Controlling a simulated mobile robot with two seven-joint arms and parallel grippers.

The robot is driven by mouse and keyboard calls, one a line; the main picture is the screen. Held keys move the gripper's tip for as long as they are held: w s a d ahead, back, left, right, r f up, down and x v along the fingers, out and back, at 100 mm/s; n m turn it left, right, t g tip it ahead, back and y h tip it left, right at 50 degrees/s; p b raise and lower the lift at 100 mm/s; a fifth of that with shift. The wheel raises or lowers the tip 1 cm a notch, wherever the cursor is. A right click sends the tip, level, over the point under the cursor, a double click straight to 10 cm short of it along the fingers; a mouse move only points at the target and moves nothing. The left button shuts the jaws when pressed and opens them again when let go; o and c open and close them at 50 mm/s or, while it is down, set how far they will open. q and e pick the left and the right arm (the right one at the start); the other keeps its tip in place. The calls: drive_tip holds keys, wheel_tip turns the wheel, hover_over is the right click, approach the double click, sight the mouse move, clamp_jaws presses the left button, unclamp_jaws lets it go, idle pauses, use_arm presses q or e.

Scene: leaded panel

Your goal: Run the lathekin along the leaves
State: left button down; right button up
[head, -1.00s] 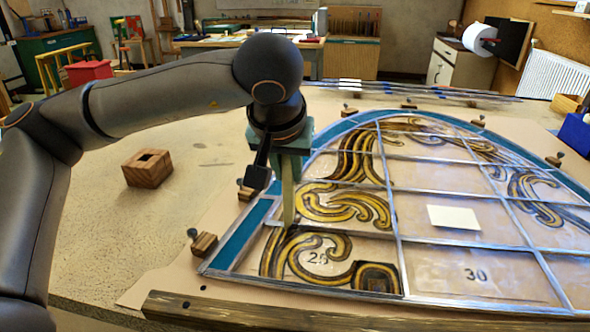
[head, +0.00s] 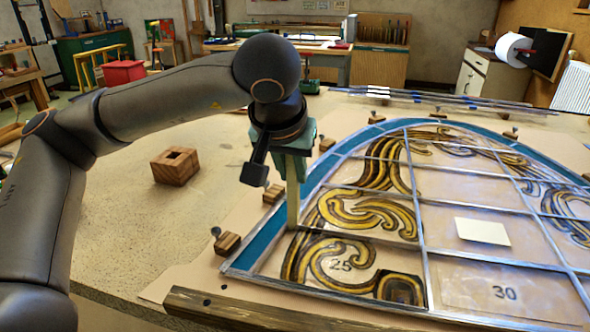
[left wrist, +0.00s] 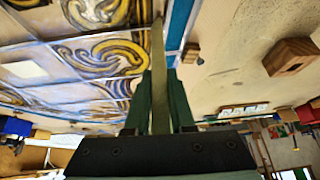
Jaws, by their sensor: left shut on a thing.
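My left gripper (head: 290,150) is shut on the lathekin (head: 293,200), a pale flat strip pointing down. Its lower tip is at the left side of the leaded panel (head: 420,215), by the blue border and the upper edge of the pane marked 25. I cannot tell whether the tip touches the lead. The left wrist view shows the lathekin (left wrist: 158,50) between the green fingers (left wrist: 160,100). The panel has grey lead strips, painted yellow-brown scroll panes and clear panes, one marked 30. My right gripper is not in view.
A wooden batten (head: 280,308) lies along the panel's near edge. Small wooden blocks (head: 228,243) stand around its rim. A wooden block with a square hole (head: 175,167) sits on the table at left, with bare table around it. Lead strips (head: 430,97) lie behind the panel.

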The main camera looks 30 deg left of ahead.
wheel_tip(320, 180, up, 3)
drive_tip(key=p, duration=0.4)
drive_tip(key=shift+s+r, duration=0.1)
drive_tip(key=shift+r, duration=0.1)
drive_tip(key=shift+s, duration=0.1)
idle(0.8)
